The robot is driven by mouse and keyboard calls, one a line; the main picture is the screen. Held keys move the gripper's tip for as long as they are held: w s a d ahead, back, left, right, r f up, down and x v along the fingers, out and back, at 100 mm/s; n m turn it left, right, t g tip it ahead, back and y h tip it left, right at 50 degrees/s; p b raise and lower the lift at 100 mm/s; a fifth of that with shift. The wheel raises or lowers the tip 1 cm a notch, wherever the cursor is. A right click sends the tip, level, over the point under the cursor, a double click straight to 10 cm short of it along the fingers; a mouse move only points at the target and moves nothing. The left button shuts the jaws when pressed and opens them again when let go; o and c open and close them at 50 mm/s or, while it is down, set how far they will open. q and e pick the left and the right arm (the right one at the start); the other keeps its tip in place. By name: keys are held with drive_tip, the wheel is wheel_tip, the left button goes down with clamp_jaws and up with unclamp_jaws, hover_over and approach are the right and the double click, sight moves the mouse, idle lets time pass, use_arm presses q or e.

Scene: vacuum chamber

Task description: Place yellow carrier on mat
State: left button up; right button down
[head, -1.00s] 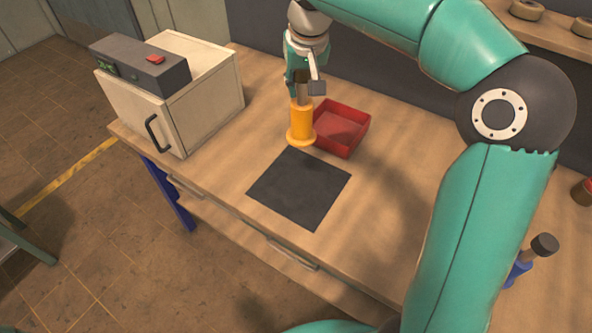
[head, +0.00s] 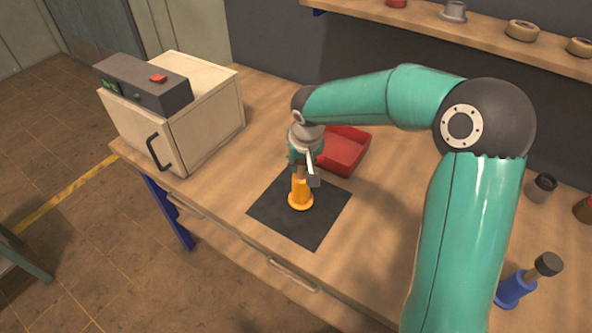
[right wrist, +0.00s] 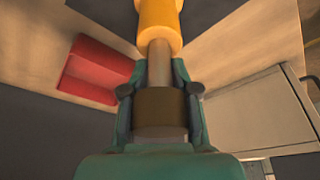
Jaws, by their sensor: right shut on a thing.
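The yellow carrier (head: 300,194) is upright over the middle of the dark square mat (head: 277,221) in the head view. Its flange looks to be at or just above the mat; I cannot tell if it touches. My left gripper is not in view.
A red tray (head: 345,150) stands just behind the mat. A white box chamber (head: 205,115) with a dark control unit stands at the left. A blue carrier (head: 515,289) stands at the right. The bench in front of the mat is clear.

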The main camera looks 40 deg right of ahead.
drive_tip(key=shift+x, duration=1.05)
drive_tip(key=shift+s+a, duration=0.15)
drive_tip(key=shift+s, duration=0.1)
drive_tip(key=c, duration=0.9)
unclamp_jaws()
drive_tip(key=shift+f, duration=0.1)
drive_tip(key=shift+o, duration=0.2)
drive_tip(key=v, duration=1.2)
